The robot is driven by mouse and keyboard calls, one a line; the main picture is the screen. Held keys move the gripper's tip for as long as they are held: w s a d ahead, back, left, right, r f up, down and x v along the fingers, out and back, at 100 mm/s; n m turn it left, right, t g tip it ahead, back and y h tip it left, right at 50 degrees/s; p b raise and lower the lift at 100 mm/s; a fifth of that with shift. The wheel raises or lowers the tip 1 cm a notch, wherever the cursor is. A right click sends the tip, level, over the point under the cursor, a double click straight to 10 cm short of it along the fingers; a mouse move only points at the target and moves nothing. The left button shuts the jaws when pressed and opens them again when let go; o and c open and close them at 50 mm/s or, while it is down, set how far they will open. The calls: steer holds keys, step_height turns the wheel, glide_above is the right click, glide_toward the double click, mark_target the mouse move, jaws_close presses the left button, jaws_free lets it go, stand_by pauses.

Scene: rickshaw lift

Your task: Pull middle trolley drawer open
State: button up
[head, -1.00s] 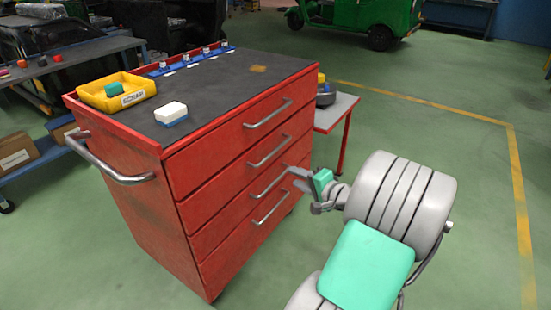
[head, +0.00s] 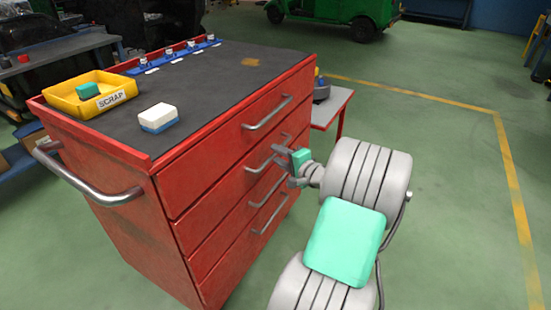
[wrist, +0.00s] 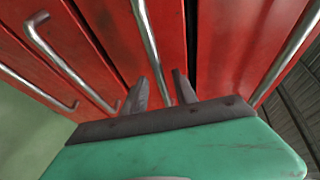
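The red trolley (head: 105,215) stands left of my arm, its drawer fronts facing right. Several drawers are stacked, each with a metal bar handle. My gripper (head: 281,164) is at the handle second from the top (head: 260,162). In the wrist view the fingers of my gripper (wrist: 160,88) are apart, with that handle (wrist: 147,30) running between them. I cannot tell whether they touch it. A dark gap shows between this drawer front and the top one. The top handle (wrist: 292,48) is to the right, and lower handles are to the left. The fingers partly hide the handle in the head view.
On the trolley top are a yellow scrap bin (head: 91,97), a white and blue block (head: 158,117) and a blue rack (head: 175,55). A small side table (head: 330,107) stands behind the trolley. The green floor to the right is clear.

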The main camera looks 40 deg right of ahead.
steer(key=shift+w, duration=0.3)
steer(key=shift+c, duration=0.3)
steer(key=shift+a, duration=0.1)
jaws_close()
steer(key=shift+f, duration=0.1)
stand_by(0.6)
